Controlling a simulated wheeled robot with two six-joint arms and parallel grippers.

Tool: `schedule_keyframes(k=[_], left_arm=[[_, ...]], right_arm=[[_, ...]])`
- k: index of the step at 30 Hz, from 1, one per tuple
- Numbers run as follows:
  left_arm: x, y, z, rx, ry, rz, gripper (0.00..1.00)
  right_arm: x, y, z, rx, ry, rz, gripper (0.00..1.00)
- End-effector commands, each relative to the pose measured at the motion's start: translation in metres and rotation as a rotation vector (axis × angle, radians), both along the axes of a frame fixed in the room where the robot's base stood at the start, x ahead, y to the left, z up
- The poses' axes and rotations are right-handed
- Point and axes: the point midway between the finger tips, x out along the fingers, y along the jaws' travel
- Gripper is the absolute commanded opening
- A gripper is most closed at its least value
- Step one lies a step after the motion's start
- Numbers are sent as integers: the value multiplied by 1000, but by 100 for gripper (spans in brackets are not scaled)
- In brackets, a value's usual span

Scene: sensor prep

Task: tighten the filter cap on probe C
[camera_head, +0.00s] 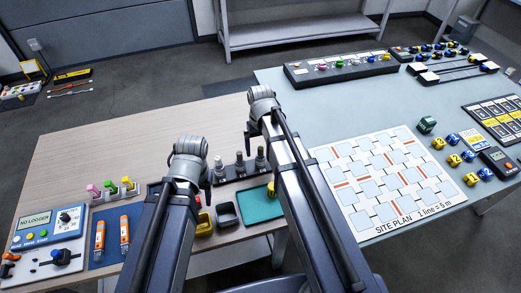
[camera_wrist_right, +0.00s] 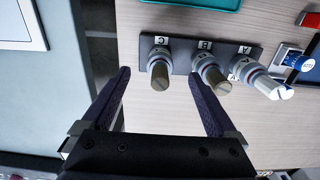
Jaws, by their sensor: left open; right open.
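In the right wrist view the rack (camera_wrist_right: 182,52) carries the labels C, B and A from left to right. Probe C (camera_wrist_right: 160,68) is leftmost there, and rightmost in the head view (camera_head: 260,159). Probe B (camera_wrist_right: 210,72) and probe A (camera_wrist_right: 258,80) are beside it. My right gripper (camera_wrist_right: 160,78) is open and empty; probe C shows between its fingertips, apart from both. Contact depth is unclear. My left gripper (camera_head: 207,196) is open left of the rack, its fingers mostly hidden.
A blue mat (camera_head: 110,256) with orange tools and a logger panel (camera_head: 42,238) are at left. The grey table (camera_head: 290,105) adjoins at right. The wooden table's far part is clear.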

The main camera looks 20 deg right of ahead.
Motion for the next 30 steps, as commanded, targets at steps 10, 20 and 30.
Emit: schedule_keyframes(k=[10, 20, 30], left_arm=[[0, 0, 1, 0, 0, 0, 50], [0, 0, 7, 0, 0, 0, 50], [0, 0, 12, 0, 0, 0, 50]], right_arm=[[0, 0, 1, 0, 0, 0, 96], [0, 0, 7, 0, 0, 0, 96], [0, 0, 12, 0, 0, 0, 96]])
